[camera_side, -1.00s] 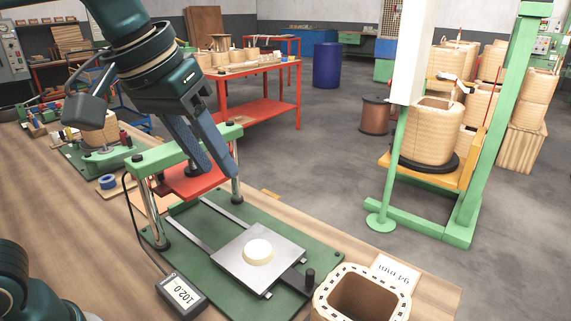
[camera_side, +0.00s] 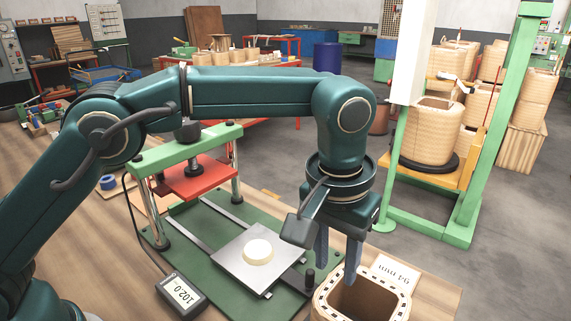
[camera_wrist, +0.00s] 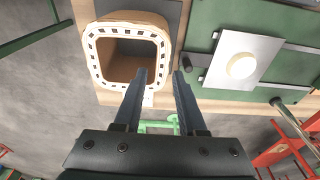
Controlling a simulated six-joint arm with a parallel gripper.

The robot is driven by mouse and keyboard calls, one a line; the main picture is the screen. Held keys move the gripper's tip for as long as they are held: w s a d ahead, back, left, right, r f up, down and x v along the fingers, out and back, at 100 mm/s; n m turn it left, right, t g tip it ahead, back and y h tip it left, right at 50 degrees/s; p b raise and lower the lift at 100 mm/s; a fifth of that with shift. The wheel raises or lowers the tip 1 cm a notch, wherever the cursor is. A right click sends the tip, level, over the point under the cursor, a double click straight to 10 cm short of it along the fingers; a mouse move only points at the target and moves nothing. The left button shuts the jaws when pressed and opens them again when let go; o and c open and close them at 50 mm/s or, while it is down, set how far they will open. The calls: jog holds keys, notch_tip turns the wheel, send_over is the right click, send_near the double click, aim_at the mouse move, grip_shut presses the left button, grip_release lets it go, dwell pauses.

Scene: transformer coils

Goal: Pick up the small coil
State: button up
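A hollow, square coil with rounded corners (camera_side: 325,305) stands at the front edge of the bench, cut off by the bottom of the side view. Its rim carries a ring of dark slots. It also shows in the wrist view (camera_wrist: 98,75), where its opening faces the camera. My gripper (camera_side: 337,268) points down above the far side of this coil. In the wrist view my fingers (camera_wrist: 160,75) are spread with nothing between them, and the left fingertip overlaps the coil's lower right edge. Whether they touch it cannot be told.
A green press with a red plate (camera_side: 202,178) stands left of the coil. A cream disc (camera_side: 258,251) lies on its steel plate. A gauge (camera_side: 181,293) reads 102.0. A card (camera_side: 395,272) lies behind the coil.

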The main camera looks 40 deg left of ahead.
aim_at(333, 282)
jog(key=f, duration=0.4)
jog(key=shift+w+f, duration=0.25)
jog(key=shift+f, duration=0.1)
jog(key=shift+a+f, duration=0.2)
jog(key=shift+f, duration=2.45)
grip_shut()
jog(key=shift+w+r, duration=0.1)
